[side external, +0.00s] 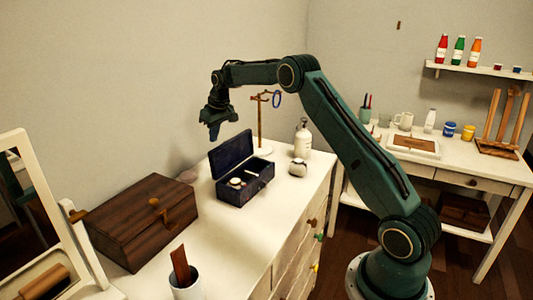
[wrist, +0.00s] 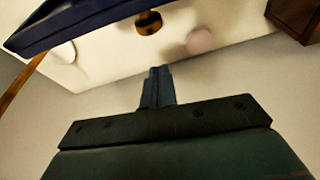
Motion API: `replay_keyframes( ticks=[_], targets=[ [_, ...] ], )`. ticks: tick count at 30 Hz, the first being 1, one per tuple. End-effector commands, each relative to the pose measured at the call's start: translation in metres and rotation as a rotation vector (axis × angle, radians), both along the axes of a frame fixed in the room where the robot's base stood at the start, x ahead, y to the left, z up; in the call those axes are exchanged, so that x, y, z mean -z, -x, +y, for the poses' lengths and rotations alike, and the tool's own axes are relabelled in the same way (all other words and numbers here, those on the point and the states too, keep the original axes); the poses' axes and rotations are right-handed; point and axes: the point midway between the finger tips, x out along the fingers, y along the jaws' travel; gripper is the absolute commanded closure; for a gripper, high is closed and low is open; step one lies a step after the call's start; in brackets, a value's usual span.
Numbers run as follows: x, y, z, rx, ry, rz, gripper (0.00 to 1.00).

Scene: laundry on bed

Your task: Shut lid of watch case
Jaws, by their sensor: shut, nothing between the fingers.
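The watch case (side external: 252,187) is a dark blue box on the white dresser top. Its lid (side external: 231,155) stands open, upright along the wall side. Pale watches or small items show inside the case. My gripper (side external: 214,134) is shut and empty, pointing down, just above and to the left of the lid in the side view. In the wrist view, the closed fingers (wrist: 159,72) are apart from a dark blue panel (wrist: 85,18) at the top left, which looks like part of the case. The exact gap to the lid is hard to tell.
A brown wooden box (side external: 145,215) stands left of the case. A jewellery stand (side external: 261,125), a white pump bottle (side external: 303,140) and a small pale object (side external: 298,168) stand behind and right. A pinkish round object (wrist: 198,40) lies near the wall. A cup (side external: 186,283) stands in front.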

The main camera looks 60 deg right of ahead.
Motion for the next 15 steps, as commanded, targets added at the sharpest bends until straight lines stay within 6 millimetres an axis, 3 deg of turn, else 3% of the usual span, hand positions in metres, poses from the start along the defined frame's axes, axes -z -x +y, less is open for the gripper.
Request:
replay_keyframes(
  ticks=[15],
  targets=[
    [-0.001, 0.031, 0.004, 0.000, -0.001, 0.000, 1.00]
  ],
)
